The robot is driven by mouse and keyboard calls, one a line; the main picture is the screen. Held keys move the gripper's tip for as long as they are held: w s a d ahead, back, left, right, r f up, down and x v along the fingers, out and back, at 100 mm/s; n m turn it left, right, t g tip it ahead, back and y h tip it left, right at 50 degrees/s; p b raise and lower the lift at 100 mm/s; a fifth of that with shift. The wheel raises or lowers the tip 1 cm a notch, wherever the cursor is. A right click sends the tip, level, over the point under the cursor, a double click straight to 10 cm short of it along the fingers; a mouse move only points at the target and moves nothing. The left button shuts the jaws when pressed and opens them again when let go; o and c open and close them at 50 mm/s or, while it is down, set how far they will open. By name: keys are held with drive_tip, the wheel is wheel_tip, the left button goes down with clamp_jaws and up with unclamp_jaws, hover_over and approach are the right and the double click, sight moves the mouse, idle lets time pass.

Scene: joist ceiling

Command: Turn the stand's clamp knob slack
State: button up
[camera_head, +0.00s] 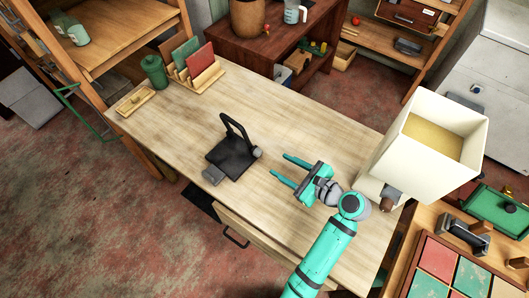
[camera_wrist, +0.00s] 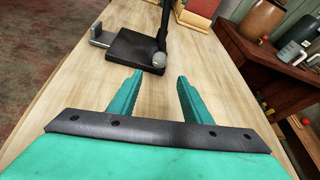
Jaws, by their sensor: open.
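A black stand (camera_head: 232,157) with a square base and an upright bent frame sits on the middle of the wooden table (camera_head: 185,120). A grey rounded knob (camera_head: 257,152) is on its right side, and a grey piece (camera_head: 212,175) is at its front corner. My gripper (camera_head: 278,168) is open and empty, to the right of the stand, with its fingers pointing at it and apart from it. In the wrist view the stand's base (camera_wrist: 135,50) is ahead of the fingers (camera_wrist: 160,80), with the grey knob (camera_wrist: 159,60) beyond the gap between them.
A lamp with a cream shade (camera_head: 437,140) stands at the table's right end beside my arm. A green canister (camera_head: 154,72), a rack of coloured panels (camera_head: 195,65) and a small wooden tray (camera_head: 135,101) are at the far left. The tabletop around the stand is clear.

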sight(260, 154)
drive_tip(key=x, duration=0.8)
drive_tip(key=shift+w+a+f, duration=0.15)
drive_tip(key=shift+w+a, duration=0.1)
drive_tip(key=shift+a, duration=0.05)
drive_tip(key=shift+w+a+f, duration=0.1)
drive_tip(key=shift+a, duration=0.2)
drive_tip(key=shift+c, duration=0.7)
drive_tip(key=c, duration=0.9)
